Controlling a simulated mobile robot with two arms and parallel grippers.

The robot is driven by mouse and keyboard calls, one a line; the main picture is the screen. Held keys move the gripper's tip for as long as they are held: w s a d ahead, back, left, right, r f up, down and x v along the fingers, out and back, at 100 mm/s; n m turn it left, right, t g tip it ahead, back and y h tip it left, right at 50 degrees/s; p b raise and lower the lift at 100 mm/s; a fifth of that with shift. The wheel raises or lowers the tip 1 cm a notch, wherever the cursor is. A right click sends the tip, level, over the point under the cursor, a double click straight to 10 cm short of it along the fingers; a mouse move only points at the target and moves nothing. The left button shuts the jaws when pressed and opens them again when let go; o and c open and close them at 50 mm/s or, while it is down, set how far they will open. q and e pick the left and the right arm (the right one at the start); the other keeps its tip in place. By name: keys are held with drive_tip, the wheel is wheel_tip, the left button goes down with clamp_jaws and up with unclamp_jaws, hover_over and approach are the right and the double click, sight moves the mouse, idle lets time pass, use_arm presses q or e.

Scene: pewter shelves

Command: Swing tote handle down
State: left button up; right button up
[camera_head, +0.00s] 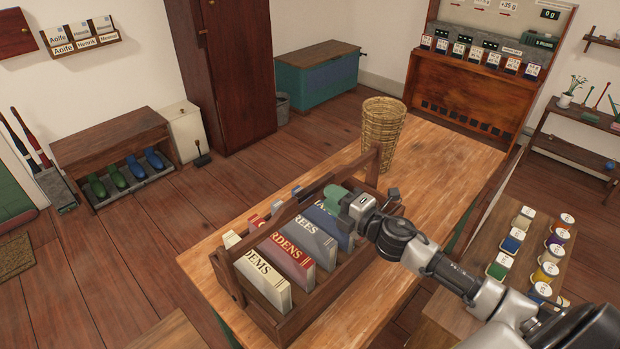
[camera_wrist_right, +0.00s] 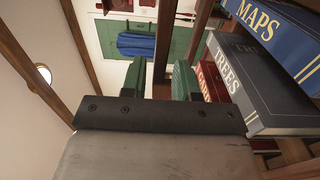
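The wooden tote (camera_head: 320,309) stands on the workbench and holds several books with their spines up. Its handle (camera_head: 288,211) is a bar running lengthwise above the books, standing up over the tote on an upright at each end. My right gripper (camera_head: 332,200) reaches in from the right, with its green fingertips over the books close beside the bar. In the right wrist view the two green fingers (camera_wrist_right: 159,80) are apart, and a dark brown strip shows between them. I cannot tell whether that strip is the handle. My left gripper is not in view.
A wicker basket (camera_head: 384,133) stands on the workbench (camera_head: 435,170) beyond the tote. The bench top right of the basket is clear. A shoe rack (camera_head: 113,150) stands on the floor at the left.

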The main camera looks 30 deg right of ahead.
sight(318, 188)
drive_tip(key=x, duration=0.4)
drive_tip(key=shift+d+p, duration=0.1)
drive_tip(key=shift+p, duration=0.25)
drive_tip(key=x, duration=0.3)
drive_tip(key=shift+w, duration=0.15)
drive_tip(key=shift+w+f, duration=0.1)
drive_tip(key=shift+w, duration=0.1)
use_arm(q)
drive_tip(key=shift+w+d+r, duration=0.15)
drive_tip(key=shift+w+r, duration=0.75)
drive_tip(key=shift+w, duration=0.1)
use_arm(e)
drive_tip(key=shift+w, duration=0.15)
drive_tip(key=shift+c, duration=0.4)
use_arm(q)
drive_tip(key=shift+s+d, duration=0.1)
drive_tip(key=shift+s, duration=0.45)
use_arm(e)
clamp_jaws()
